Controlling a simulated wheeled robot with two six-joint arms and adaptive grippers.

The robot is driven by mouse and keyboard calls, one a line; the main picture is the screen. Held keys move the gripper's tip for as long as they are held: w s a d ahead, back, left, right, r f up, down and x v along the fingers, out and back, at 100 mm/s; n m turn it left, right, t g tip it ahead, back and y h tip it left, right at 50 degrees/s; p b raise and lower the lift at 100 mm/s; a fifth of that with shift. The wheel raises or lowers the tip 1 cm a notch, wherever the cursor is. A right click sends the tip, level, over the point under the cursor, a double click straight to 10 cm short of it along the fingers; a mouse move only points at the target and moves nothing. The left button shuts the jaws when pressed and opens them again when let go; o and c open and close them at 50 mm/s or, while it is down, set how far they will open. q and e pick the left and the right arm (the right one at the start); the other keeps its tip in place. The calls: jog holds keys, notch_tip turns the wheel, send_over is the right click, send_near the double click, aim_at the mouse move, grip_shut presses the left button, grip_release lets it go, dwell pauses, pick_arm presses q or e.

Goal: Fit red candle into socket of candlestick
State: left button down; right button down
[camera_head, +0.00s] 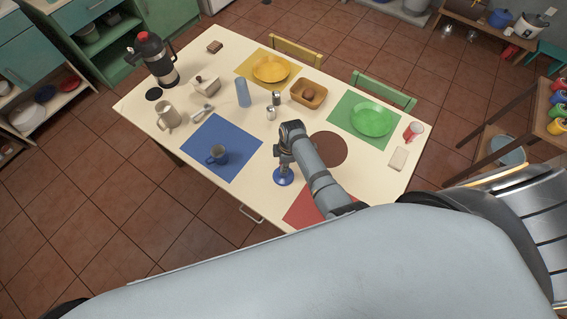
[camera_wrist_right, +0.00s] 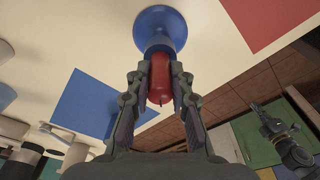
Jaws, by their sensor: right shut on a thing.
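The red candle (camera_wrist_right: 160,78) is between the fingers of my right gripper (camera_wrist_right: 160,92), which is shut on it, with its wick end towards the wrist. The blue candlestick (camera_wrist_right: 160,28) is directly beyond the candle's far end, in line with it. Whether the candle is inside the socket or just above it, I cannot tell. In the head view, the candlestick's blue base (camera_head: 283,177) stands on the table under my right gripper (camera_head: 285,166), which hides the candle. A dark arm end, probably my left gripper (camera_wrist_right: 272,122), shows at right in the wrist view, its jaws unclear.
A blue mat (camera_head: 240,133) with a dark mug (camera_head: 217,155) is left of the candlestick. A red mat (camera_head: 305,208) and brown round mat (camera_head: 329,149) are to the right. Shakers (camera_head: 271,113) and a blue cylinder (camera_head: 242,93) stand behind. The table's front edge is close.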

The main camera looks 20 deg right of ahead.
dwell(0.3)
jog(key=c, duration=1.1)
grip_release()
notch_tip(320, 180, up, 12)
jog(key=d, duration=0.1)
jog(key=shift+d, duration=0.25)
jog(key=shift+s+f, duration=0.1)
jog(key=shift+s, duration=0.05)
